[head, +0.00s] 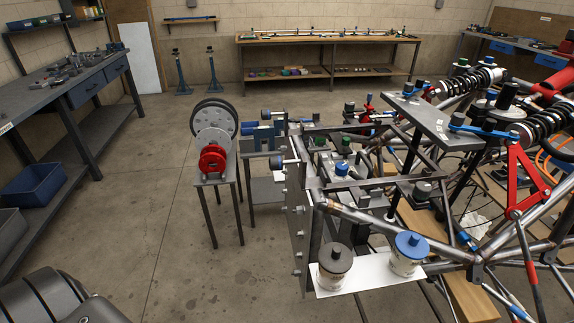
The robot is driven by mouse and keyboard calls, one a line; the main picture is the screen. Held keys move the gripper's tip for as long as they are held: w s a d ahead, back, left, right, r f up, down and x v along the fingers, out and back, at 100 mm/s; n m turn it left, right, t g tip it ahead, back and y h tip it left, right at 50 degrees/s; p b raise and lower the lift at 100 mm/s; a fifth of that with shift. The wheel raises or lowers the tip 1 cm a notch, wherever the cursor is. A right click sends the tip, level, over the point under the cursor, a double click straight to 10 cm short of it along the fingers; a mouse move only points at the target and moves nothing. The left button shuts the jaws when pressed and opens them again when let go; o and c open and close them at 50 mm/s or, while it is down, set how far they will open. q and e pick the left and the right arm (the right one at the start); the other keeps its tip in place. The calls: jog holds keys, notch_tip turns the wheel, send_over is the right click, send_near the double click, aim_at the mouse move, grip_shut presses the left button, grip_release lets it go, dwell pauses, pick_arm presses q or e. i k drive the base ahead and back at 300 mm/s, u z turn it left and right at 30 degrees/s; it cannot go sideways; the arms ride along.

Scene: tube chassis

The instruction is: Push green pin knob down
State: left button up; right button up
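Small green-topped knobs show in the head view on the metal fixture in the middle. One green knob (321,140) stands near the fixture's back left. Another green knob (347,150) is just right of it. A further green-topped knob (463,62) stands at the far right behind the tubes. I cannot tell which of these is the pin knob, or how far any of them is pressed in. No gripper is in view.
The tube chassis (470,257) fills the right side. A white plate (365,279) with a grey-topped pot (334,267) and a blue-topped pot (408,254) juts out in front. A small stand (215,177) is left of the fixture. The floor (150,190) at left is clear.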

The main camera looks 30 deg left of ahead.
aim_at(346, 142)
jog(key=u, duration=1.35)
jog(key=i, duration=0.4)
jog(key=z, duration=1.1)
jog(key=k, duration=1.25)
